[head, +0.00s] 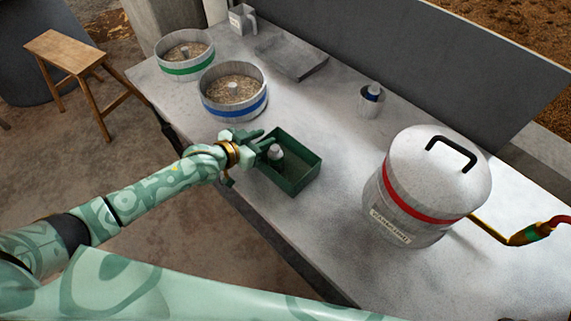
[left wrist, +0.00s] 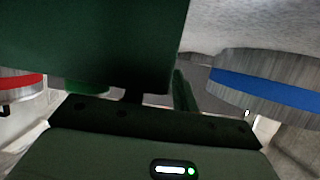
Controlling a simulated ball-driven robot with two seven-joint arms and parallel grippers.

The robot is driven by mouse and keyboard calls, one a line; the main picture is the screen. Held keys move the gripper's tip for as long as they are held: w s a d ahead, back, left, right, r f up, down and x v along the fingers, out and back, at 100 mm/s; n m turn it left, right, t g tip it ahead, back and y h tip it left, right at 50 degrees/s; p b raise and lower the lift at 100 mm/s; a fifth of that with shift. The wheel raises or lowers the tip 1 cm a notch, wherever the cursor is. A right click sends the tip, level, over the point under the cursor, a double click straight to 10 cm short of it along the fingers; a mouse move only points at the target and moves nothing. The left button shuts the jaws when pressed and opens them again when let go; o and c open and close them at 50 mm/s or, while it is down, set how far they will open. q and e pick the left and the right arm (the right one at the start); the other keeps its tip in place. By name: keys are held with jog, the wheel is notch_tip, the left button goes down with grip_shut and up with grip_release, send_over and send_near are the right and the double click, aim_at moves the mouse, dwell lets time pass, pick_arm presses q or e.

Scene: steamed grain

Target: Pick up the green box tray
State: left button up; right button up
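The green box tray (head: 307,172) is an open, dark green rectangular box on the grey counter near its front edge. A small pale-topped object (head: 275,153) stands inside it. My left gripper (head: 268,139) is at the tray's left end, with its fingers by the wall and rim. In the left wrist view, a dark green tray wall (left wrist: 100,40) fills the upper left, close to the camera. The fingers of my left gripper (left wrist: 140,90) show apart there, one partly hidden behind the tray; contact is unclear.
A lidded metal pot (head: 425,185) with a red band stands right of the tray. Blue-banded (head: 236,112) and green-banded (head: 185,68) grain tubs stand behind left. The counter is clear between cup and tray.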

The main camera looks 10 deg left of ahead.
pick_arm(q)
jog(key=shift+w+d+f, duration=0.25)
jog(key=shift+w+f, duration=0.05)
jog(key=shift+w, duration=0.2)
jog(key=shift+r, duration=0.1)
jog(key=shift+c, duration=0.3)
grip_shut()
jog(key=shift+r, duration=0.1)
